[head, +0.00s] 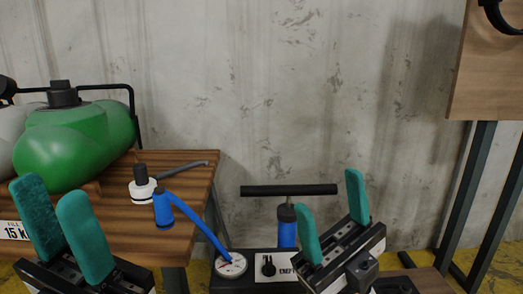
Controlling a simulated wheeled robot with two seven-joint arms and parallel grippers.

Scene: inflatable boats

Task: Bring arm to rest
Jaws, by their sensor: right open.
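My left gripper (62,232) is at the lower left, in front of the wooden table. Its two teal fingers stand apart with nothing seen between them. My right gripper (331,216) is at the lower right of the middle, in front of the wall and beside the pump. Its two teal fingers are spread and empty. Most of both arms lies outside the picture.
A blue hose runs to a gauge (231,264). A pump with a black handle (288,190) stands behind. A wooden panel (490,75) is upper right.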

